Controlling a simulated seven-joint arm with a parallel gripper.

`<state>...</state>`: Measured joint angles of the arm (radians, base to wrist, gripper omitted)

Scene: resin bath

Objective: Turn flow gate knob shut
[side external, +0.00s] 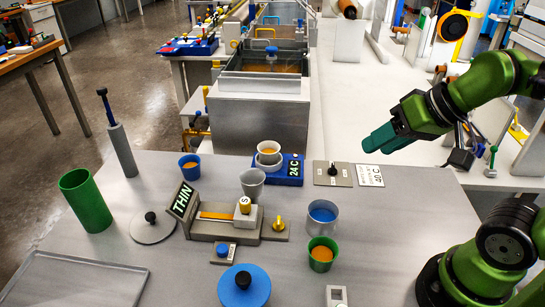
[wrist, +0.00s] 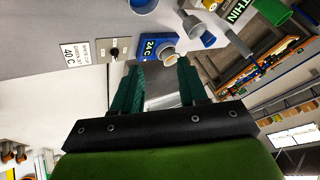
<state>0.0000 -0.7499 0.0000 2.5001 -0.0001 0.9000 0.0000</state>
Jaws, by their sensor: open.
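A yellow knob (side external: 279,224) stands on a small grey plate at the right end of the grey flow channel (side external: 215,228), beside a cream block marked S (side external: 244,205). It looks like the flow gate knob, but no label on it is legible. A black knob (side external: 333,168) sits on another grey plate further back, next to a 40 C card (side external: 369,175); this knob also shows in the wrist view (wrist: 115,51). My gripper (side external: 374,143) is open and empty, raised above the table's back right, well away from the yellow knob. The wrist view shows its two teal fingers apart (wrist: 160,66).
A blue 24 C stand (side external: 291,170) holds a cup.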

